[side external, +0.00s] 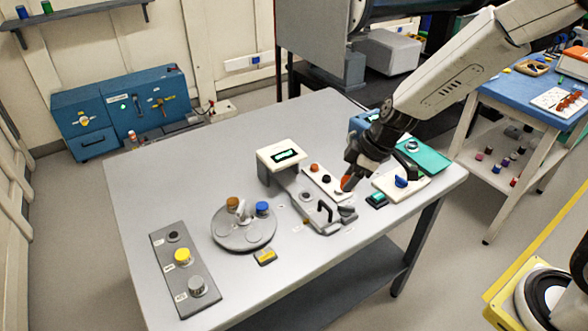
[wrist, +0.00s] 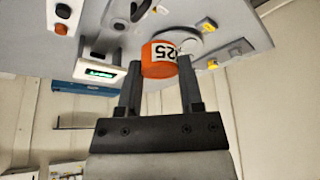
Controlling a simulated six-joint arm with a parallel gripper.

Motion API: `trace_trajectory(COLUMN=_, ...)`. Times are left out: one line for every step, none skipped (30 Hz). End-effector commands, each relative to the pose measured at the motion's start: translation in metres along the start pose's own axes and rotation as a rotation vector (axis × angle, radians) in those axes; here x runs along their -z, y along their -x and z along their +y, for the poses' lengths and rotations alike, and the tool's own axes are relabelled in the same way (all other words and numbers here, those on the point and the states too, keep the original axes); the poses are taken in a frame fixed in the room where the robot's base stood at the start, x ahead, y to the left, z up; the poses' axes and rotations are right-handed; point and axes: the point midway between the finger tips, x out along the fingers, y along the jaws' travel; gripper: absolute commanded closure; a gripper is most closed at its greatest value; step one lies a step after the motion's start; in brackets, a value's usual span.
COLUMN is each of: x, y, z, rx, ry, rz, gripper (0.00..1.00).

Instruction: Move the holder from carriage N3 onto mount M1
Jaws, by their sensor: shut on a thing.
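My gripper (side external: 349,181) is shut on an orange holder (side external: 345,184), above the right part of the grey table. In the wrist view my gripper (wrist: 160,64) has its two fingers on either side of the orange holder (wrist: 158,60), which bears black marks on a white label. A grey plate (side external: 187,281) at the table's left has an empty-looking dark socket (side external: 172,236), a yellow holder (side external: 182,256) and a silver piece (side external: 197,286). Its labels are too small to read, so I cannot tell which is M1. I cannot identify carriage N3.
A round turntable (side external: 243,238) carries brown, white and blue pieces. A box with a green display (side external: 281,155) and a white strip (side external: 310,174) stand beside a dark handle (side external: 325,211). A white tray (side external: 414,188) lies to the right. The table's back left is clear.

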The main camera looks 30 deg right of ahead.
Motion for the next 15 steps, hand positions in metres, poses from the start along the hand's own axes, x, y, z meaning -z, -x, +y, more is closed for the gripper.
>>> trace_trajectory(x=0.004, y=-0.003, z=0.000, rx=0.004, ry=0.009, rz=0.000, gripper=1.00)
trace_trajectory(x=0.006, y=-0.004, z=0.000, rx=0.007, ry=0.015, rz=0.000, gripper=1.00)
trace_trajectory(x=0.010, y=-0.007, z=0.000, rx=0.011, ry=0.025, rz=0.001, gripper=1.00)
trace_trajectory(x=0.014, y=-0.009, z=0.000, rx=0.014, ry=0.033, rz=0.001, gripper=1.00)
trace_trajectory(x=0.018, y=-0.011, z=0.000, rx=0.018, ry=0.043, rz=0.002, gripper=1.00)
trace_trajectory(x=0.023, y=-0.015, z=0.000, rx=0.025, ry=0.056, rz=0.002, gripper=1.00)
trace_trajectory(x=0.028, y=-0.017, z=-0.001, rx=0.030, ry=0.068, rz=0.003, gripper=1.00)
trace_trajectory(x=0.033, y=-0.021, z=-0.001, rx=0.036, ry=0.080, rz=0.003, gripper=1.00)
trace_trajectory(x=0.040, y=-0.025, z=-0.002, rx=0.043, ry=0.097, rz=0.004, gripper=1.00)
trace_trajectory(x=0.046, y=-0.029, z=-0.002, rx=0.049, ry=0.111, rz=0.005, gripper=1.00)
trace_trajectory(x=0.051, y=-0.033, z=-0.003, rx=0.056, ry=0.126, rz=0.005, gripper=1.00)
trace_trajectory(x=0.059, y=-0.038, z=-0.005, rx=0.065, ry=0.145, rz=0.005, gripper=1.00)
trace_trajectory(x=0.065, y=-0.042, z=-0.006, rx=0.071, ry=0.161, rz=0.006, gripper=1.00)
trace_trajectory(x=0.071, y=-0.047, z=-0.007, rx=0.077, ry=0.176, rz=0.006, gripper=1.00)
trace_trajectory(x=0.079, y=-0.053, z=-0.009, rx=0.087, ry=0.197, rz=0.007, gripper=1.00)
